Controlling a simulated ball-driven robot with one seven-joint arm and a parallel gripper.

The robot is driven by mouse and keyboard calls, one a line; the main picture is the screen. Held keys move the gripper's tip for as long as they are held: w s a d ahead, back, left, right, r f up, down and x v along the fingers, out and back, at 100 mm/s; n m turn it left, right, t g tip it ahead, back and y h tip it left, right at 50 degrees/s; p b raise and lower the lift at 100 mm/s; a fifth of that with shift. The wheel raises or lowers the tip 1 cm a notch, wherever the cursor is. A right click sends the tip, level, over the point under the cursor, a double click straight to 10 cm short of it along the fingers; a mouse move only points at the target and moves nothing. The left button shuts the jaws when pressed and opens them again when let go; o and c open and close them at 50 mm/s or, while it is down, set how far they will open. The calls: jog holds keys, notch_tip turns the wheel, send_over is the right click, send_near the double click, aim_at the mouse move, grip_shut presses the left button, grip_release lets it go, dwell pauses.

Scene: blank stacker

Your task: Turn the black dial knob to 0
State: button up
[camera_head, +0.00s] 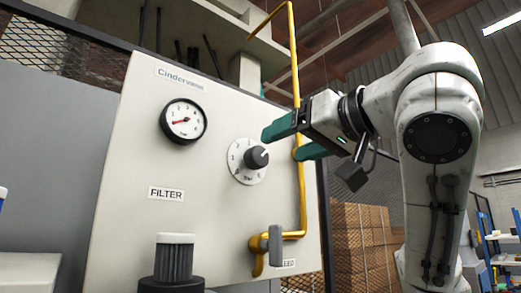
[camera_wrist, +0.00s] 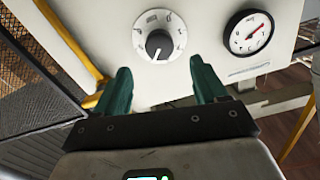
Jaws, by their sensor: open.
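The black dial knob (camera_head: 257,157) sits on a round white scale plate (camera_head: 236,165) on the light panel. Its pale pointer mark faces the upper right in the head view. In the wrist view the knob (camera_wrist: 160,42) is at upper middle, with its mark facing down toward my gripper; the scale numbers are too small to read surely. My gripper (camera_head: 284,143) has green fingers, spread apart and empty. It is just right of the knob in the head view. In the wrist view my gripper (camera_wrist: 160,68) has its fingertips below the knob, one on each side, apparently not touching it.
A round gauge (camera_head: 183,121) with a red needle is on the panel, left of the knob. A yellow pipe (camera_head: 300,200) runs up the panel's right side, close to my fingers. A grey valve handle (camera_head: 275,245) and a ribbed black filter cap (camera_head: 174,262) are lower down.

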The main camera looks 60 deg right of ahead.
aim_at(261, 155)
jog(key=p+x, duration=0.2)
jog(key=x, duration=0.5)
jog(key=shift+w+d, duration=0.1)
jog(key=shift+w, duration=0.2)
jog(key=c, duration=1.1)
